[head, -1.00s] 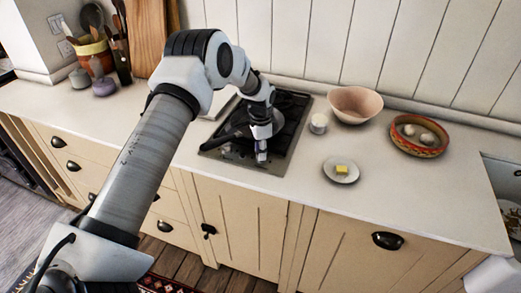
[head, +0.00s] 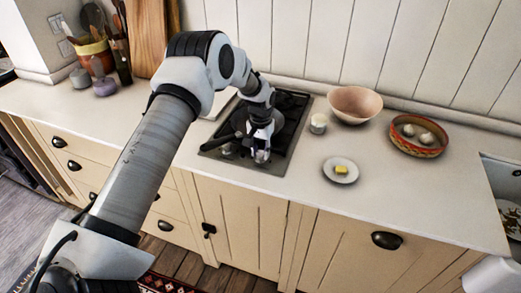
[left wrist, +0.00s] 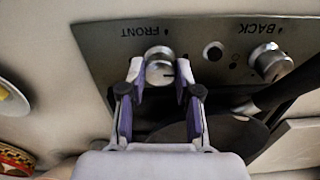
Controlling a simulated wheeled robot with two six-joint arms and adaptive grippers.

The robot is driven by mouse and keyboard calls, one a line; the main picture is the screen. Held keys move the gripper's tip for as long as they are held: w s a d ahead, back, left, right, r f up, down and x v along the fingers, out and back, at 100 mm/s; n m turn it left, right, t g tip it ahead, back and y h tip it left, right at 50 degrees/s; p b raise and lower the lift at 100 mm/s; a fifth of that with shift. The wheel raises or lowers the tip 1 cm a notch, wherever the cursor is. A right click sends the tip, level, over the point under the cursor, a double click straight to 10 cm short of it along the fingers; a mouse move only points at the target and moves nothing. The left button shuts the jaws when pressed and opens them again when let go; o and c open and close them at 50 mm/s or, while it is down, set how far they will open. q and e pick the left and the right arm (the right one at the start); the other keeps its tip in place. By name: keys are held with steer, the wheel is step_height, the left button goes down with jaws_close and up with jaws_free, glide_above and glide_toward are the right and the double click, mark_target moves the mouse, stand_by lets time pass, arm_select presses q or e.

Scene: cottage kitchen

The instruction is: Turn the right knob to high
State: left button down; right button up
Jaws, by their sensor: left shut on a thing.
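The stove's control panel (left wrist: 110,50) fills the top of the left wrist view, upside down. The silver right knob (left wrist: 160,69), by the word FRONT, has a dark mark pointing to the picture's right. My left gripper (left wrist: 160,75) is shut on this knob, one finger on each side. The left knob (left wrist: 272,65), by the word BACK, stands apart from it. In the head view my left gripper (head: 262,157) is at the front edge of the cooktop (head: 283,150) and hides most of the right knob. My right gripper is not in view.
A dark pan handle (left wrist: 285,92) reaches over the panel close to the left knob. Right of the cooktop are a small white jar (head: 318,124), a pink bowl (head: 355,104), a plate (head: 332,176) with butter and a patterned bowl (head: 398,143).

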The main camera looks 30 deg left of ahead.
mark_target(261, 153)
arm_select(q)
steer(key=shift+s+f+n, duration=0.15)
steer(key=shift+f+n, duration=0.05)
steer(key=shift+n, duration=0.4)
steer(key=c, duration=0.8)
jaws_free()
steer(key=shift+r, duration=0.15)
steer(key=shift+r, duration=0.25)
step_height(261, 153, up, 11)
steer(key=shift+r, duration=0.15)
